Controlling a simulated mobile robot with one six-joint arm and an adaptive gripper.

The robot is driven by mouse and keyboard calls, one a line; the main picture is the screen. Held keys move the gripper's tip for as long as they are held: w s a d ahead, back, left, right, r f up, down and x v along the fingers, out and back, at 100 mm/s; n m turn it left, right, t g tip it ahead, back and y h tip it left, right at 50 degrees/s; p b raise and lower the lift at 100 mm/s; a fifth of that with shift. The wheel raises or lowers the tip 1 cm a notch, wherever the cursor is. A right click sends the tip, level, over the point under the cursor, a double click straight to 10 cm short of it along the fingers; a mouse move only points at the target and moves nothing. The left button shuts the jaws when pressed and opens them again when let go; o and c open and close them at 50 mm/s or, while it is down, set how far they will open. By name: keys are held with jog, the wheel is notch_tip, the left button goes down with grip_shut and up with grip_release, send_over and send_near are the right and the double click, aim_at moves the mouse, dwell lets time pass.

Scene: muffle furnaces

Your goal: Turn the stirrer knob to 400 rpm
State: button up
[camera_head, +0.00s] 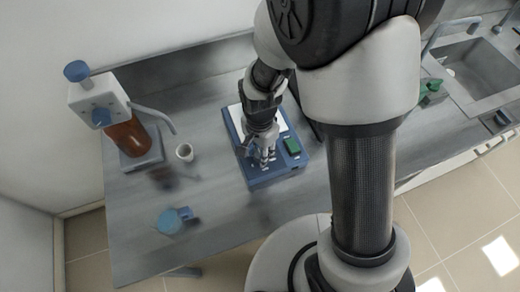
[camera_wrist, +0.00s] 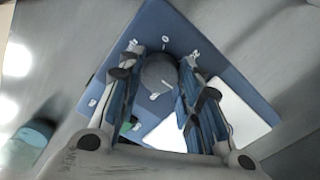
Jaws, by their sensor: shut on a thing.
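The stirrer (camera_head: 272,178) is a blue box on the grey bench, with a white top plate (camera_head: 279,122) and a green display (camera_head: 292,146). My gripper (camera_head: 263,160) reaches down over its front panel. In the wrist view, a round grey knob (camera_wrist: 157,72) with a white pointer mark sits between the two fingers of my gripper (camera_wrist: 161,62), which are shut on it. White markings stand on the blue panel around the knob. In the head view the knob is hidden by my gripper, and the pointer's setting cannot be read.
A dispenser on an amber bottle (camera_head: 128,138) stands at the left, with a small white cup (camera_head: 184,152) beside it. A blue-capped vessel (camera_head: 172,220) is near the bench's front. At the right are a sink (camera_head: 478,72) and a green item (camera_head: 432,90).

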aim_at(260, 154)
jog(key=o, duration=1.1)
jog(key=shift+c, duration=0.2)
notch_tip(260, 154, up, 12)
jog(key=s+d+r+n+t, duration=0.4)
jog(key=s+d+r+n, duration=0.5)
jog(key=s+d+r, duration=0.2)
notch_tip(260, 154, up, 3)
jog(key=shift+s+f+n+t, duration=0.2)
jog(key=shift+s+n+t, duration=0.1)
jog(key=shift+s, duration=0.95)
